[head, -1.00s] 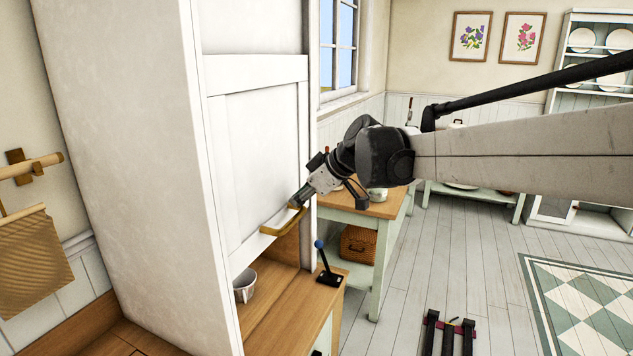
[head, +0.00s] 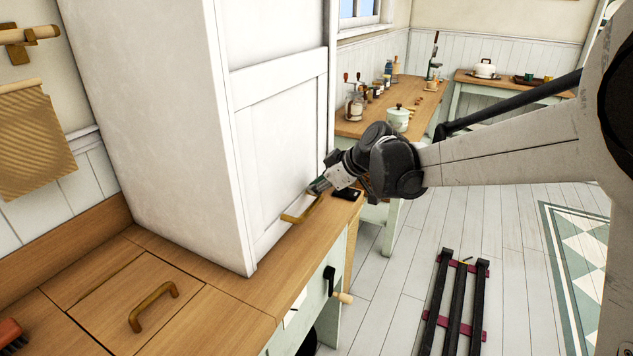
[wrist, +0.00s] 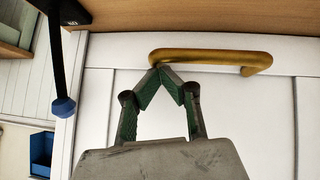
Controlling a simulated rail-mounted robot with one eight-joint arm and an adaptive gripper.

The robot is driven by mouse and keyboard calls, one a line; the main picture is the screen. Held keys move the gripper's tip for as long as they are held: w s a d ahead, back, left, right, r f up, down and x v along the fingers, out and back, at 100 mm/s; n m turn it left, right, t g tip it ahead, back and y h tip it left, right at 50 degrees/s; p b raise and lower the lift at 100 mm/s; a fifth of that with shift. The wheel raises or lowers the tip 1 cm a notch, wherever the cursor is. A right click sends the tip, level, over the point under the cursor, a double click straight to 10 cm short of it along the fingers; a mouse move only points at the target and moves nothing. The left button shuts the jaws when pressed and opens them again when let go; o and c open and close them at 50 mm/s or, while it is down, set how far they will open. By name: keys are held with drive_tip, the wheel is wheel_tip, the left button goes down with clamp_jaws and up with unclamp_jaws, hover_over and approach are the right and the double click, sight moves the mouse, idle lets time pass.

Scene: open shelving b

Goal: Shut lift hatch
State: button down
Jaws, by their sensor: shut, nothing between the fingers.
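The lift hatch (head: 275,150) is a white panelled sliding door in the front of a tall white cabinet. Its lower edge is down at the wooden counter, and any thin gap there is too small to tell. Its brass handle (head: 302,208) sits low on the panel and also shows in the wrist view (wrist: 225,57). My gripper (head: 316,188) is at the handle's far end. In the wrist view its green-padded fingertips (wrist: 172,69) meet at the handle, with nothing between them. Whether they touch it is unclear.
A lever with a blue knob (wrist: 62,106) stands beside the hatch. The counter (head: 225,255) holds a flat lid with a brass handle (head: 153,305) at the front left. A side table (head: 375,120) with jars and a pot stands behind my arm.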

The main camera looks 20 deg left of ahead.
drive_tip(key=shift+s+d+f, duration=0.1)
drive_tip(key=shift+f, duration=0.2)
drive_tip(key=r+p, duration=0.2)
drive_tip(key=r, duration=0.1)
drive_tip(key=r+p, duration=0.1)
drive_tip(key=r, duration=0.1)
drive_tip(key=shift+s, duration=0.35)
drive_tip(key=v, duration=1)
drive_tip(key=s+d+m+t+h, duration=0.1)
drive_tip(key=s+d+m+h, duration=0.1)
drive_tip(key=s+d+m, duration=0.5)
drive_tip(key=s+d+m+t+h, duration=0.15)
drive_tip(key=s+d, duration=0.35)
drive_tip(key=d, duration=0.5)
drive_tip(key=s+d+f+m+h, duration=0.2)
drive_tip(key=s+d+f+m, duration=0.1)
drive_tip(key=s+d, duration=0.5)
drive_tip(key=s+d+f+m+t+h, duration=0.1)
drive_tip(key=s+d+f+m+h, duration=0.2)
drive_tip(key=s+d+m, duration=0.2)
drive_tip(key=s+d, duration=0.3)
drive_tip(key=shift+f, duration=0.15)
drive_tip(key=c, duration=2.4)
unclamp_jaws()
